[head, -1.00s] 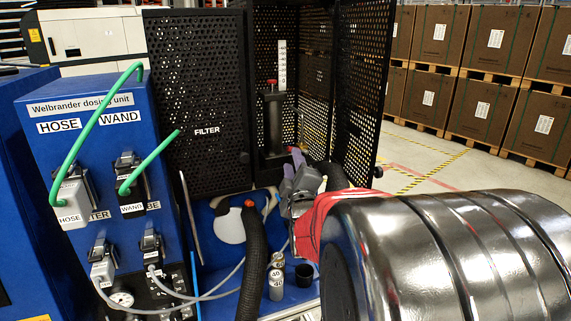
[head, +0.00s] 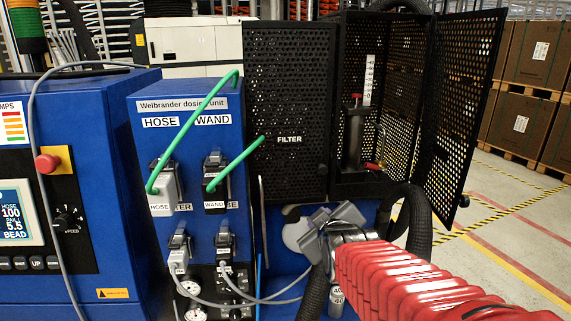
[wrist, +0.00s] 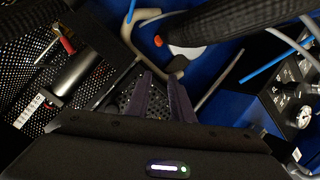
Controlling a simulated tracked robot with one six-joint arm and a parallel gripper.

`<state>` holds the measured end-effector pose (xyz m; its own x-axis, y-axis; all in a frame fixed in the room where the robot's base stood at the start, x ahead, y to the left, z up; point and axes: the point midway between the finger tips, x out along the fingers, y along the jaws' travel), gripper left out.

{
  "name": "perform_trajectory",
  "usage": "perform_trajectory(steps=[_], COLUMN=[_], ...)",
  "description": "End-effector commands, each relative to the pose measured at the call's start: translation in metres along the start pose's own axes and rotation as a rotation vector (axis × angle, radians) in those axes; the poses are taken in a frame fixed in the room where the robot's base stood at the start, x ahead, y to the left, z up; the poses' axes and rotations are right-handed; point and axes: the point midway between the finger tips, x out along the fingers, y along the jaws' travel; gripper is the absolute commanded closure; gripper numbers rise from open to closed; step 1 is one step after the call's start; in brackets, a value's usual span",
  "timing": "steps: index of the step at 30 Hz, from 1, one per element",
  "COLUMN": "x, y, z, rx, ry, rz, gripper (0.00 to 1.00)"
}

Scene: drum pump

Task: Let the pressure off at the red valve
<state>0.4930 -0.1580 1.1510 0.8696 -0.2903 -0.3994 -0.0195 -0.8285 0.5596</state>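The red valve (head: 373,165) is a small red handle low on the right of the dark filter canister (head: 354,140), inside the open cage. A red knob (head: 356,96) tops the canister. My gripper (head: 334,214) is below and left of the valve in the head view, apart from it and empty. In the wrist view its two dark fingers (wrist: 165,82) stand apart with a gap between them. A red-ended part (wrist: 67,44) shows at upper left there beside a grey cylinder (wrist: 83,73); I cannot tell whether it is the valve or the knob.
The cage's perforated door (head: 462,110) stands open on the right. The FILTER panel (head: 287,110) is left of the opening. A thick black hose (head: 418,215) curves beneath the cage. The blue dosing unit (head: 190,225) with green hoses stands left. Open floor (head: 520,215) lies right.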

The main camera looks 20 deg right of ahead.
Motion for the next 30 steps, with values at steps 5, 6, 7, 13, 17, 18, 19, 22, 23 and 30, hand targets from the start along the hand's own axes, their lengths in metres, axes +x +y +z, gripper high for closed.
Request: perform_trajectory(steps=[5,6,7,13,17,18,19,22,23,30], x=[-0.037,-0.046,-0.053,-0.105,-0.142,-0.153,-0.160,-0.178,-0.181,-0.189], y=[-0.050,-0.061,-0.069,-0.117,-0.141,-0.147,-0.151,-0.160,-0.162,-0.165], z=[0.005,0.007,0.009,0.029,0.044,0.049,0.053,0.062,0.065,0.069], rx=[0.121,0.146,0.166,0.281,0.343,0.358,0.368,0.391,0.397,0.408], ry=[-0.095,-0.121,-0.141,-0.295,-0.404,-0.435,-0.457,-0.514,-0.527,-0.555], rz=[-0.145,-0.176,-0.197,-0.326,-0.390,-0.404,-0.413,-0.434,-0.438,-0.445], gripper=[0.79,0.79,0.79,0.79,0.79,0.79,0.79,0.79,0.79,0.79])
